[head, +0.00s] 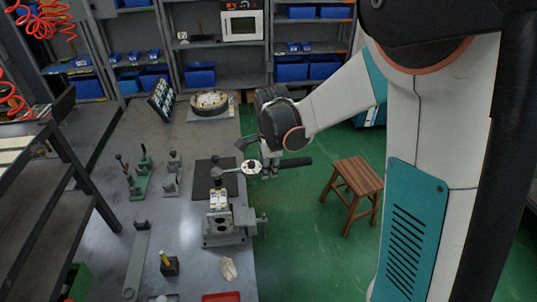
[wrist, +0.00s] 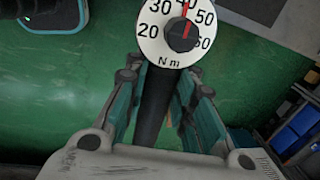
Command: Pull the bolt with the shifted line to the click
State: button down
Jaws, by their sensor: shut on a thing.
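A torque wrench with a round white dial (head: 251,166) reaches from a block in the vise towards the right. In the wrist view its dial (wrist: 170,38) is marked in N m, with a red pointer near 40. My gripper (head: 269,167) is shut on the wrench's dark handle (head: 296,162), which also runs between my fingers in the wrist view (wrist: 157,100). The wrench's left end (head: 217,172) is over the top of the valve block (head: 218,199). Bolt heads and any line marks are too small to tell.
A grey vise (head: 222,232) stands at the bench's right edge, beneath the block. Green and grey fixtures (head: 141,180) stand to its left, with a large spanner (head: 137,260). A wooden stool (head: 355,183) is on the green floor right of my gripper.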

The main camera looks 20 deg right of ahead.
jog(key=shift+r+m, duration=0.3)
jog(key=shift+r, duration=0.05)
jog(key=shift+w, duration=0.1)
